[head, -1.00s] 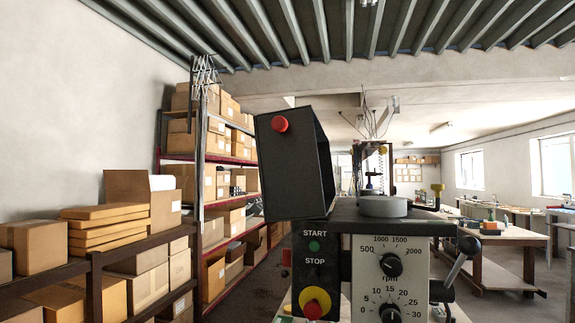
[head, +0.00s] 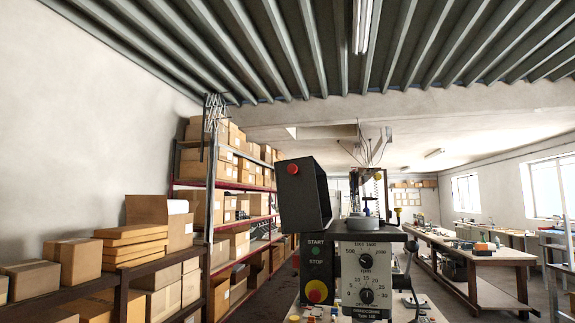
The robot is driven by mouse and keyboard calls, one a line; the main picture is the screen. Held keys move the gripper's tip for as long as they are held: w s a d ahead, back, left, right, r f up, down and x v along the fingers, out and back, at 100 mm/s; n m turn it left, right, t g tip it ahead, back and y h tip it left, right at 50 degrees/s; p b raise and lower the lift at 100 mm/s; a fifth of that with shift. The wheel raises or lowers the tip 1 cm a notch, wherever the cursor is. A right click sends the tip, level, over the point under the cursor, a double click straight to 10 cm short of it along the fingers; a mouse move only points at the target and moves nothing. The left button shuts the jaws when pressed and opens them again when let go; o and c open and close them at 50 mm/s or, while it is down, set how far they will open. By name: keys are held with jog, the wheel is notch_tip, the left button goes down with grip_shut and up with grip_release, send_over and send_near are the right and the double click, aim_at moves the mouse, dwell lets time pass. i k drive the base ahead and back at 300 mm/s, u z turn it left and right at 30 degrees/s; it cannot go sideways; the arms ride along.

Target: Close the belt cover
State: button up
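The belt cover (head: 302,196) is a dark box-like lid with a red knob (head: 292,169) on its face. It stands swung up and open at the left of the machine's top, tilted a little, with its hollow side facing right. A grey round pulley (head: 361,222) sits uncovered on the dark top plate of the machine (head: 366,268). The machine's front has START and STOP buttons at left and two dials at right. My gripper is not in view, so its state and distance from the cover do not show.
Shelves with cardboard boxes (head: 65,262) line the left side. A wooden workbench (head: 470,255) with small items stands at right, with more benches by the windows. A lever with a dark knob (head: 411,246) sticks out at the machine's right.

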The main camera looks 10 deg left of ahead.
aim_at(303, 189)
jog(key=z, duration=0.9)
jog(key=k, duration=0.15)
jog(key=u, duration=2.1)
jog(key=i, duration=1.45)
jog(key=z, duration=0.55)
